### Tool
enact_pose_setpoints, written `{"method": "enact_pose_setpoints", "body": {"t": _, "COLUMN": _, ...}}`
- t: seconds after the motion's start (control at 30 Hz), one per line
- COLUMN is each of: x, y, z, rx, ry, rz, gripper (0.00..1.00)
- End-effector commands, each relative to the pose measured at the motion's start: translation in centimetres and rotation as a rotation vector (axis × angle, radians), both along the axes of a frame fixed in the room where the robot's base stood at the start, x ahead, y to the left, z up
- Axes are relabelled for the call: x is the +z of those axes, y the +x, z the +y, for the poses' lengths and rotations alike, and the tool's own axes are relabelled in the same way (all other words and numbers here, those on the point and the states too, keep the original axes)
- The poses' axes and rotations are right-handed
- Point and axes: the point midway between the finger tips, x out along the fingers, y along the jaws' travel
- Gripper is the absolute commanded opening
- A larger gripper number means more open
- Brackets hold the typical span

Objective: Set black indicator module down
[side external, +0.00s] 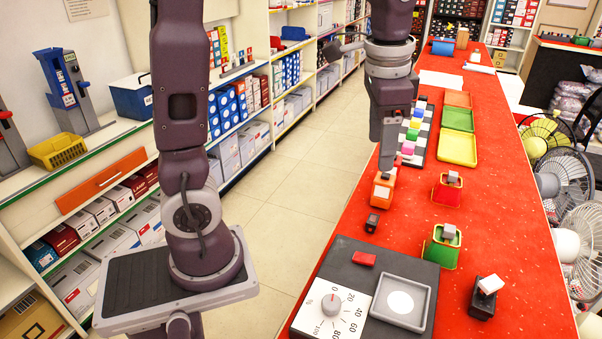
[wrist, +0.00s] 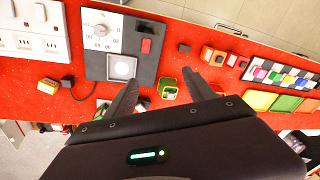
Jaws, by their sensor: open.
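A small black module with a reddish top (side external: 372,222) stands on the red counter, left of the green holder; it appears as a small dark cube in the wrist view (wrist: 184,47). Another black block with a white piece on top (side external: 483,302) stands at the counter's right. I cannot tell for certain which is the indicator module. My gripper (side external: 388,158) hangs above the counter, fingers pointing down. In the wrist view its two fingers (wrist: 160,92) are spread apart with nothing held between them. The green holder (wrist: 168,89) shows beyond the gap.
A dark panel (side external: 335,262) bears a red block (side external: 364,258), a dial (side external: 331,304) and a grey square tray (side external: 402,301). Red counter (side external: 510,235) is bare at right.

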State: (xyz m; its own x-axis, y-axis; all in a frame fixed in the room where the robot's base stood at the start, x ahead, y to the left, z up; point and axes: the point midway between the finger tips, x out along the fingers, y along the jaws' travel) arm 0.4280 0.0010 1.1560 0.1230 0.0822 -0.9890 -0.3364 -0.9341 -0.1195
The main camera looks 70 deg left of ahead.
Motion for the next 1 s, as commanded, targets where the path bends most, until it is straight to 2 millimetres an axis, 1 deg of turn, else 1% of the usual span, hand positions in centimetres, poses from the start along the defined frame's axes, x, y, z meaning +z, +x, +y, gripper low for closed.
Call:
{"method": "enact_pose_setpoints", "body": {"t": 0.03, "x": 1.7, "y": -3.4, "z": -1.1, "rx": 0.050, "ry": -0.031, "rz": -0.078, "gripper": 0.63}}
{"method": "enact_pose_setpoints", "body": {"t": 0.07, "x": 2.2, "y": -5.3, "z": -1.7, "rx": 0.085, "ry": -0.050, "rz": -0.119, "gripper": 0.63}}
{"method": "enact_pose_setpoints", "body": {"t": 0.1, "x": 2.5, "y": -7.7, "z": -2.4, "rx": 0.127, "ry": -0.075, "rz": -0.170, "gripper": 0.63}}
{"method": "enact_pose_setpoints", "body": {"t": 0.2, "x": 2.1, "y": -12.7, "z": -3.8, "rx": 0.219, "ry": -0.129, "rz": -0.277, "gripper": 0.63}}
{"method": "enact_pose_setpoints", "body": {"t": 0.3, "x": 1.1, "y": -15.6, "z": -4.4, "rx": 0.280, "ry": -0.166, "rz": -0.344, "gripper": 0.63}}
{"method": "enact_pose_setpoints", "body": {"t": 0.4, "x": 0.4, "y": -16.9, "z": -4.7, "rx": 0.312, "ry": -0.185, "rz": -0.376, "gripper": 0.63}}
{"method": "enact_pose_setpoints", "body": {"t": 0.47, "x": 0.2, "y": -17.1, "z": -4.8, "rx": 0.318, "ry": -0.188, "rz": -0.380, "gripper": 0.63}}
{"method": "enact_pose_setpoints", "body": {"t": 1.0, "x": 0.2, "y": -17.1, "z": -4.7, "rx": 0.317, "ry": -0.187, "rz": -0.379, "gripper": 0.63}}
